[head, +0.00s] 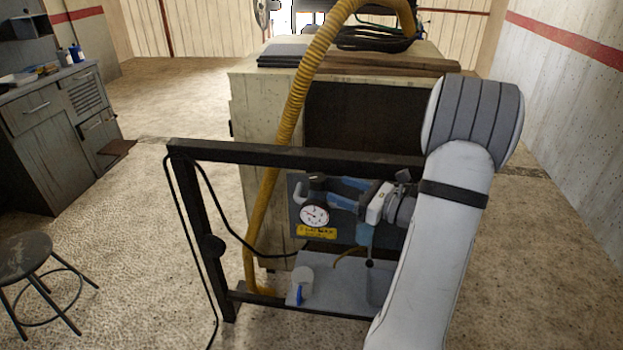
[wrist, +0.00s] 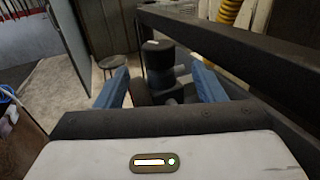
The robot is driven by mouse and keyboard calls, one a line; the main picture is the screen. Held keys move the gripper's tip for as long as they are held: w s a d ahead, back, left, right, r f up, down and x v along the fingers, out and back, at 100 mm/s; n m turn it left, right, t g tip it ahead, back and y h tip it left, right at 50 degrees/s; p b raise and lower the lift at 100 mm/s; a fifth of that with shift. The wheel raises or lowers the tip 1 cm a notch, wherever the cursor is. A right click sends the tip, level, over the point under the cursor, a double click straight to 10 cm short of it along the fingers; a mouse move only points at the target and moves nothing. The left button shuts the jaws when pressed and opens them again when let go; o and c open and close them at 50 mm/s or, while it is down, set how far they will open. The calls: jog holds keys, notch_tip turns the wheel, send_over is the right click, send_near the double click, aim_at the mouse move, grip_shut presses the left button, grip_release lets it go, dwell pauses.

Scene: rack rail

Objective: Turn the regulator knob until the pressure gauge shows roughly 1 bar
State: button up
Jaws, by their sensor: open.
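The pressure gauge (head: 313,215) is a round white dial on a dark panel in the head view. Its needle is too small to read exactly. My gripper (head: 332,191) reaches in from the right, just above and right of the gauge, with its blue fingers apart. In the wrist view, a black, stepped, cylindrical knob (wrist: 158,60) stands between the two open fingers of my gripper (wrist: 160,84). There is a visible gap on both sides of it. In the head view my gripper largely hides the knob.
A dark frame with a top rail (head: 290,151) surrounds the panel. A yellow hose (head: 297,100) and a black cable run along its left. A stool (head: 32,262) stands left. Floor between is clear.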

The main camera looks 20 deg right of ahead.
aim_at(311, 179)
jog(key=p+x, duration=0.1)
jog(key=x, duration=0.8)
jog(key=shift+w+a, duration=0.2)
jog(key=shift+a, duration=0.1)
jog(key=c, duration=1)
jog(key=shift+n+g+y, duration=0.3)
jog(key=shift+y, duration=0.1)
jog(key=o, duration=1)
